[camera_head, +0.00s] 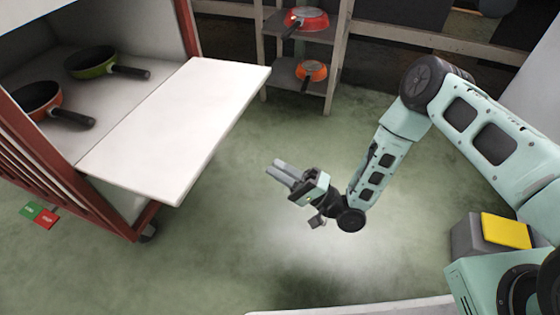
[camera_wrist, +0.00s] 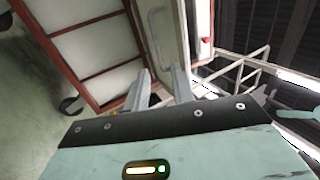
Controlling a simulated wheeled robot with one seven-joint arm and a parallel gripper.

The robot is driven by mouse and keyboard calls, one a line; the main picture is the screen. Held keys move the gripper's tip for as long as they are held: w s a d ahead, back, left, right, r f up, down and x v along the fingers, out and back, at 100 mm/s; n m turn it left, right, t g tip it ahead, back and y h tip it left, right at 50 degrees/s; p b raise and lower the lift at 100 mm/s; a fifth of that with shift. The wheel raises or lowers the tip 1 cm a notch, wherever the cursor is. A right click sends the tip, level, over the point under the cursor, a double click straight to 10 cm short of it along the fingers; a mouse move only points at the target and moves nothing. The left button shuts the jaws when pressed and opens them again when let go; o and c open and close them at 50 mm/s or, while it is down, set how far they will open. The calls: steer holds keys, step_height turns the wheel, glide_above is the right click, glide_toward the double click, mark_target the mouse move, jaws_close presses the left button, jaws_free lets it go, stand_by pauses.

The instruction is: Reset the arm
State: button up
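My gripper (camera_head: 281,171) hangs over the green floor in the middle of the head view, right of the white fold-out shelf and apart from it. Its two grey fingers point to the upper left. In the wrist view the fingers (camera_wrist: 158,84) stand apart with a gap between them and nothing in it. My arm is bent, coming in from the right side of the head view.
A red-framed cart at left holds a green pan (camera_head: 91,63) and an orange pan (camera_head: 35,98); its white shelf (camera_head: 180,130) juts out. A back rack holds a red pan (camera_head: 308,18) and an orange pan (camera_head: 313,69). The floor (camera_head: 240,260) around my gripper is clear.

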steer(key=w+a+r+n+g+h+p, duration=0.3)
steer(key=w+a+r+n+g+h, duration=0.1)
steer(key=a+r+n+h, duration=0.25)
steer(key=d+r+n+h+p, duration=0.3)
steer(key=r+h, duration=0.3)
steer(key=r, duration=0.1)
steer(key=s+d+r+n+g+h+p, duration=0.1)
steer(key=s+d+r+g+h+p, duration=0.15)
steer(key=s+d+r, duration=0.45)
steer(key=s+d+r+n+g+h+p, duration=0.1)
steer(key=s+d+r+h, duration=0.2)
steer(key=s+r, duration=0.35)
steer(key=s+d+r+n+g+h+p, duration=0.1)
steer(key=s+d+r+h, duration=0.3)
steer(key=s, duration=0.6)
step_height(320, 180, up, 38)
steer(key=d+y+p, duration=0.1)
steer(key=p, duration=3.7)
steer(key=shift+d, duration=0.15)
steer(key=shift+m, duration=0.25)
